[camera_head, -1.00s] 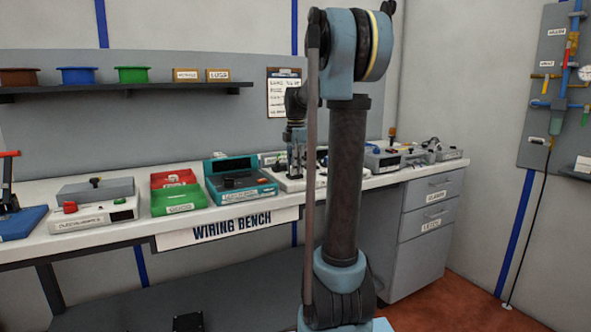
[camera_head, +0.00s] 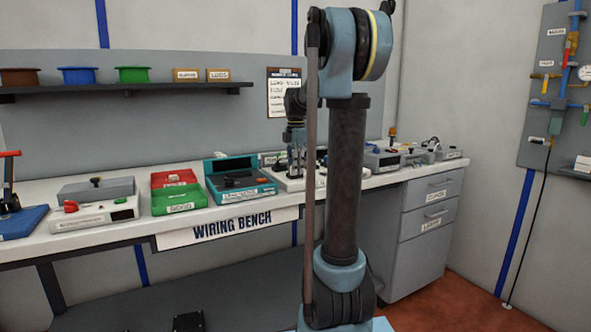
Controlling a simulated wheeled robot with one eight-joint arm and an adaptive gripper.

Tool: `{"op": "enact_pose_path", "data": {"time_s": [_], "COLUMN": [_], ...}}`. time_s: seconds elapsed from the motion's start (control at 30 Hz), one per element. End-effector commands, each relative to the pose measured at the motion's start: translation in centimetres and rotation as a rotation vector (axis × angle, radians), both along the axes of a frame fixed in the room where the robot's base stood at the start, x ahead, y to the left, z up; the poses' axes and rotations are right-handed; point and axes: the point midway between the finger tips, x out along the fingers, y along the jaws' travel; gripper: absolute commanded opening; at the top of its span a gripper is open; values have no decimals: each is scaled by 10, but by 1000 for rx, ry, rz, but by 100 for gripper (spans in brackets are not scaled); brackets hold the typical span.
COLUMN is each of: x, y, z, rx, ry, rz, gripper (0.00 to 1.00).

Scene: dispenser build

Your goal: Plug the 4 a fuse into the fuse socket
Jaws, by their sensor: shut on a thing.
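My gripper (camera_head: 297,158) is at the back of the wiring bench, pointing down over a white-based unit (camera_head: 288,181). It is shut, but what it holds is too small to make out. My own upright arm link hides part of this area on the right. I cannot make out the 4 a fuse or the fuse socket, nor whether the gripper touches the unit below.
The bench (camera_head: 110,236) holds a grey box unit (camera_head: 97,205), a red box (camera_head: 173,179), a green box (camera_head: 180,202) and a teal unit (camera_head: 238,184) left of my gripper. Grey devices (camera_head: 385,160) stand to the right. Drawers (camera_head: 432,215) are below.

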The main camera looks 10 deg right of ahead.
Motion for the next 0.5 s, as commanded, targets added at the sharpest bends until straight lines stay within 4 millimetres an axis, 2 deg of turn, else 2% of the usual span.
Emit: {"op": "enact_pose_path", "data": {"time_s": [0.1,0.13,0.2,0.23,0.5], "x": [-3,-3,-3,-3,-2], "y": [0,0,0,0,1], "z": [-5,-5,-5,-5,-4], "rx": [1,1,1,0,1], "ry": [4,4,4,5,3], "rz": [0,0,0,0,0], "gripper": [0,21,36,40,40]}}
